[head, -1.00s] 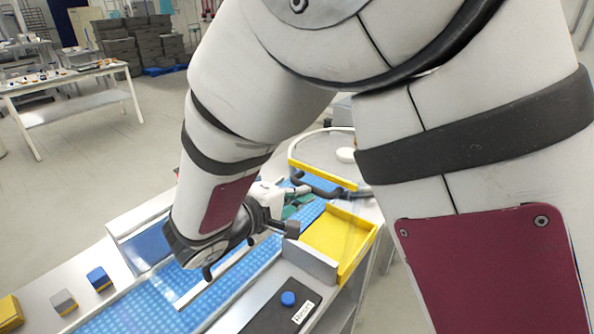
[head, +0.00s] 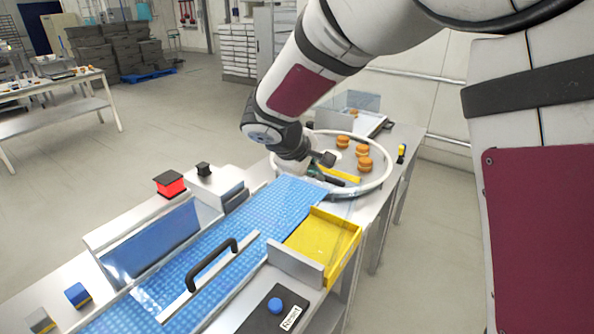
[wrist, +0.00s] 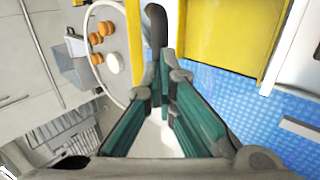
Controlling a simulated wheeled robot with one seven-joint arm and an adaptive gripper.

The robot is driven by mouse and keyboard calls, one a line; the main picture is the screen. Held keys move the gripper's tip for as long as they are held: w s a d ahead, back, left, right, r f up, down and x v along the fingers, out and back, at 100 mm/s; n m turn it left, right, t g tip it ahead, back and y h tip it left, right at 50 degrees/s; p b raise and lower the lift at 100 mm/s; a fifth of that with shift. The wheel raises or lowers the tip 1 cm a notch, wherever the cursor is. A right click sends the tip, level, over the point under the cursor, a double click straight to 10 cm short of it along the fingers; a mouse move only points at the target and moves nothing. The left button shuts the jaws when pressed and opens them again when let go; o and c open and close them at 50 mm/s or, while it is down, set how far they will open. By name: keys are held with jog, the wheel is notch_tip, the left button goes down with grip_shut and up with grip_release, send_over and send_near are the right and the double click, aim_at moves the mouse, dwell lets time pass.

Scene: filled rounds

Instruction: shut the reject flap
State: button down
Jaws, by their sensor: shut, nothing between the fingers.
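A yellow bar (head: 340,173) with a black handle (wrist: 156,24) stands at the far end of the blue belt, beside the round table; it looks like the reject flap, though I cannot be sure. The bar also shows in the wrist view (wrist: 135,40). My gripper (head: 322,175) is at this bar, with its teal fingers shut and empty. In the wrist view the fingertips (wrist: 168,62) lie close to the handle; I cannot tell whether they touch. The arm and fingers hide part of the bar and handle in the head view.
A yellow tray (head: 322,237) sits at the belt's right side, beside a grey plate (head: 295,264). Several orange rounds (head: 362,150) sit on the round table. A blue button (head: 275,305) is at the front.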

aim_at(330, 172)
jog(key=w+d+f+g+y+b, duration=0.1)
jog(key=w, duration=0.1)
jog(key=w+d+f+g+y, duration=0.1)
jog(key=w+d+f, duration=0.1)
jog(key=w+d+f+g+b, duration=0.1)
jog(key=w+d+f, duration=0.1)
jog(key=shift+w+g+y+b, duration=0.3)
jog(key=shift+w+y+b, duration=0.05)
jog(key=shift+y, duration=0.05)
jog(key=w+d+f+g+y+b, duration=0.2)
jog(key=w+d+f+g+b, duration=0.1)
jog(key=f+b, duration=0.3)
jog(key=shift+w+d+f+y+b, duration=0.3)
jog(key=shift+w+f, duration=0.35)
jog(key=shift+f, duration=0.75)
